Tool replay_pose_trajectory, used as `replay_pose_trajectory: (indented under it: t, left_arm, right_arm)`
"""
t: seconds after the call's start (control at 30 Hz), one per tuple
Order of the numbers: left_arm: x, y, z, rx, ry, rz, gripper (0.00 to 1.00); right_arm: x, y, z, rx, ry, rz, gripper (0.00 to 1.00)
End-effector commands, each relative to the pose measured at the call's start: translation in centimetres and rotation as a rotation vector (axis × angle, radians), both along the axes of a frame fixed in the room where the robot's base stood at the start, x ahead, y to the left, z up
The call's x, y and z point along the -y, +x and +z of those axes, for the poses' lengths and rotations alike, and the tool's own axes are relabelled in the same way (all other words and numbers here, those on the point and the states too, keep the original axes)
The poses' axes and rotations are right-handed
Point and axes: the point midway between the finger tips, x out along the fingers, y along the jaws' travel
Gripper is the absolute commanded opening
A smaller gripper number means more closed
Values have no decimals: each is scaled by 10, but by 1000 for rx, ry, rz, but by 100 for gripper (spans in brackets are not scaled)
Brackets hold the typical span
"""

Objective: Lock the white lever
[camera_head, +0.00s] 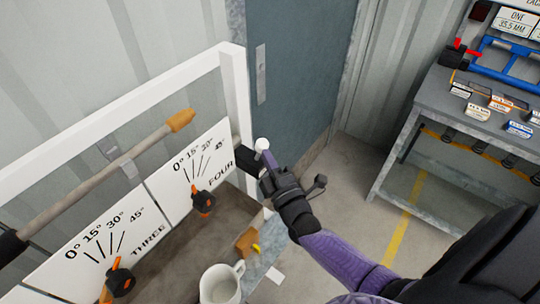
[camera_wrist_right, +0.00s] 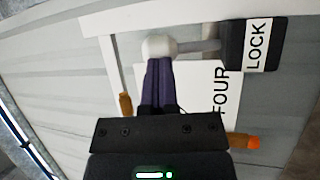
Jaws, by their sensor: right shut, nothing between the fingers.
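The white lever shows its round white knob (camera_head: 262,144) at the right end of the white frame, beside panel FOUR. In the right wrist view the knob (camera_wrist_right: 159,46) sits at the end of a grey rod. The rod runs right to a black block (camera_wrist_right: 233,50) with a white LOCK label (camera_wrist_right: 257,45). My right gripper (camera_head: 267,158) is shut and empty, its purple fingertips at the knob. In the right wrist view the fingertips (camera_wrist_right: 158,64) overlap the knob's lower edge; I cannot tell whether they touch. My left gripper is not in view.
Panels FOUR (camera_head: 190,168) and THREE (camera_head: 85,245) carry black-and-orange dials. A white mug (camera_head: 221,283) and a brown block (camera_head: 247,241) stand below. A grey workbench (camera_head: 455,110) with labelled items is at right. Open floor lies between.

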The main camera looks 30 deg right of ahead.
Motion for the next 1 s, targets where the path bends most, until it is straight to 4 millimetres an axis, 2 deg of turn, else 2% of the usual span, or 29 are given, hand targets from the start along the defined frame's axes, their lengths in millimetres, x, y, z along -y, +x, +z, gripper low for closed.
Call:
replay_pose_trajectory:
  t: [0.17, 0.3, 0.5, 0.7, 0.83, 1.0]
  left_arm:
    - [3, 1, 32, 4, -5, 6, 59]
    - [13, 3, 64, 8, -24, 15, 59]
    - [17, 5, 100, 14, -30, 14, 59]
    - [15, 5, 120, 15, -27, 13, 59]
    - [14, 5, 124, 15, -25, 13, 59]
    - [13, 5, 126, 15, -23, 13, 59]
  right_arm:
    - [-2, 4, 13, -73, -28, -2, 0]
    - [-4, 11, 21, -173, -68, -1, 0]
    - [-9, 21, 25, -327, -133, -1, 0]
    - [-13, 30, 24, -459, -188, 0, 0]
    - [-15, 35, 23, -523, -215, 0, 0]
    - [-16, 40, 21, -520, -215, 0, 0]
